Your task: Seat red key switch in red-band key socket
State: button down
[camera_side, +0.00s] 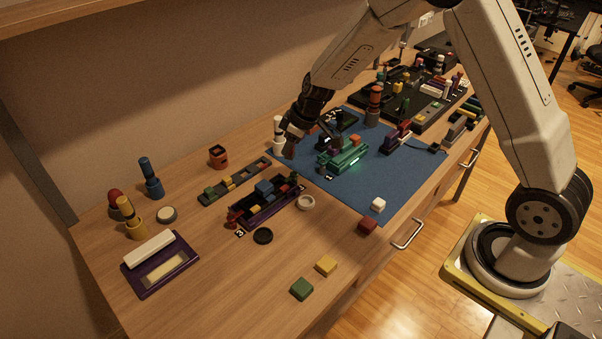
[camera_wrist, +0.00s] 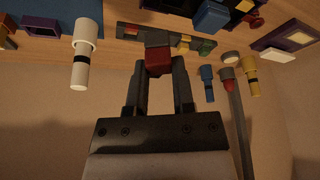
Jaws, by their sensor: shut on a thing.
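My gripper (camera_wrist: 157,80) is shut on the red key switch (camera_wrist: 157,61), a dark red block between its fingertips in the wrist view. A long dark key strip (camera_side: 235,181) with coloured pieces lies to the left of my gripper in the side view. The strip (camera_wrist: 190,41) also shows just beyond the switch in the wrist view, partly hidden by it. I cannot tell the red-band socket for certain.
A white cylinder (camera_side: 278,131) stands close to my gripper. A purple tray (camera_side: 268,212) with blocks lies in front of the strip. An orange cup-like block (camera_side: 218,156) stands behind it. A blue mat (camera_side: 393,182) with a green assembly (camera_side: 342,154) lies to the right.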

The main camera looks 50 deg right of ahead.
jog(key=n, duration=0.2)
jog(key=y, duration=0.1)
jog(key=shift+w+a+f+n+g, duration=0.1)
jog(key=shift+a+f+n+g, duration=0.2)
jog(key=shift+n, duration=0.1)
jog(key=a+n+g, duration=0.1)
jog(key=n, duration=0.2)
jog(key=n+g+y, duration=0.1)
jog(key=n, duration=0.2)
jog(key=w+a+n+g, duration=0.1)
jog(key=n, duration=0.3)
jog(key=shift+a+y, duration=0.3)
jog(key=shift+f, duration=0.1)
jog(key=shift+f, duration=2.75)
jog(key=shift+f, duration=1.2)
jog(key=shift+c, duration=1.9)
grip_release()
